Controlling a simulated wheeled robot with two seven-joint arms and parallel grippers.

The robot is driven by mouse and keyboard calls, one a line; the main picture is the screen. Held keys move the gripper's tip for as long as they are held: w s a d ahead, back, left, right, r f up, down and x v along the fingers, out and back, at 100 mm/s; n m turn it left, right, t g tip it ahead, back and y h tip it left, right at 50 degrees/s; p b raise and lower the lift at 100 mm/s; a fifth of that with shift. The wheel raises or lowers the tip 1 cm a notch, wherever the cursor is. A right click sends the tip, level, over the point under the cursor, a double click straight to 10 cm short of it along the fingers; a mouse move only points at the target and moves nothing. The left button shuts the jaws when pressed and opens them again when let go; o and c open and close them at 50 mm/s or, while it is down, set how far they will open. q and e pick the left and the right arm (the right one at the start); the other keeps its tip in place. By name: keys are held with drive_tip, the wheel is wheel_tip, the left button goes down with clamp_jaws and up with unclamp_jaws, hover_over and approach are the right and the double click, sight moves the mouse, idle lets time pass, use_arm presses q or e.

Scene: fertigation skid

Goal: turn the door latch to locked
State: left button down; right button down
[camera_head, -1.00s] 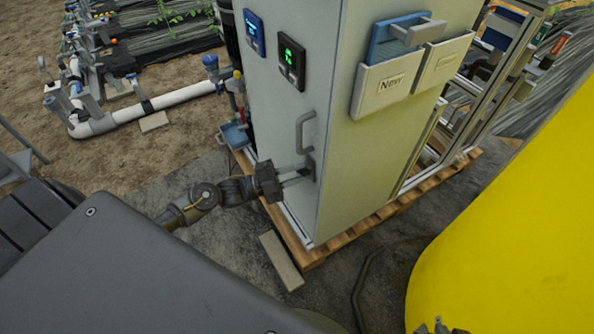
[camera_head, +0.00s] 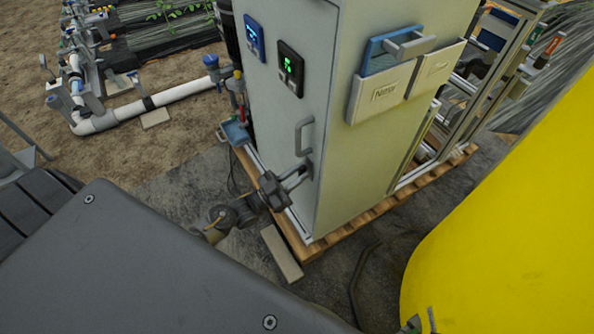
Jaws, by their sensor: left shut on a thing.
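The grey cabinet door (camera_head: 280,120) faces left, with a grey pull handle (camera_head: 304,137) on it. The door latch (camera_head: 309,168) sits just below the handle, mostly hidden by my fingers. My left gripper (camera_head: 301,176) reaches in from the lower left and its fingers are shut on the latch. The latch's exact angle is too small to tell. My right gripper is not in view.
The cabinet stands on a wooden pallet (camera_head: 372,215). A grey block (camera_head: 281,254) lies on the ground before it. A large yellow tank (camera_head: 510,220) fills the right side. White pipes (camera_head: 185,95) run at the left. Two small displays sit above the handle.

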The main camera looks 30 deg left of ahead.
use_arm(q)
drive_tip(key=shift+d+n+t+y+p, duration=0.1)
drive_tip(key=shift+n+t+y+p, duration=0.3)
drive_tip(key=shift+n, duration=0.6)
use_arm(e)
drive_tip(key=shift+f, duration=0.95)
use_arm(q)
drive_tip(key=c, duration=1.5)
unclamp_jaws()
